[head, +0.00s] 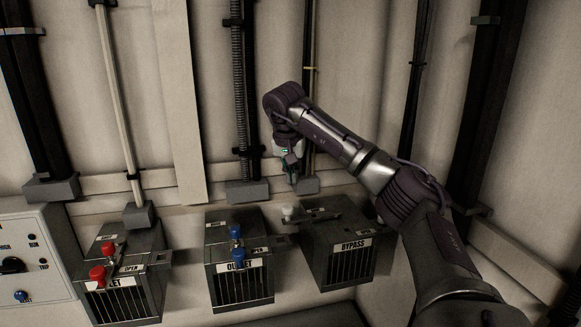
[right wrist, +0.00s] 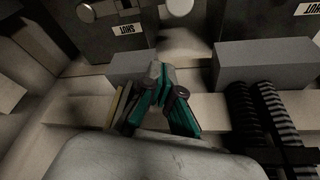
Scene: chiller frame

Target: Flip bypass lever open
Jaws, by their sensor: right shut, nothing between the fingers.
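The bypass box (head: 339,262) is a grey box with a barred front and a "BYPASS" label, low and right of centre in the head view. A lever with a pale knob (head: 287,212) juts left from its top. A pale knob (right wrist: 180,6) also shows at the top edge of the right wrist view, near an upside-down "SHUT" label (right wrist: 125,30). My right gripper (head: 290,181) is above and behind the knob, apart from it, pointing down. Its teal fingers (right wrist: 161,72) are together and empty. My left gripper is not in view.
The outlet box (head: 240,284) with blue knobs (head: 236,240) stands left of the bypass box. A further box (head: 122,279) with red knobs (head: 97,274) stands beyond it. A control panel (head: 35,255) is at far left. Vertical pipes and a hose (head: 237,85) line the wall behind my right gripper.

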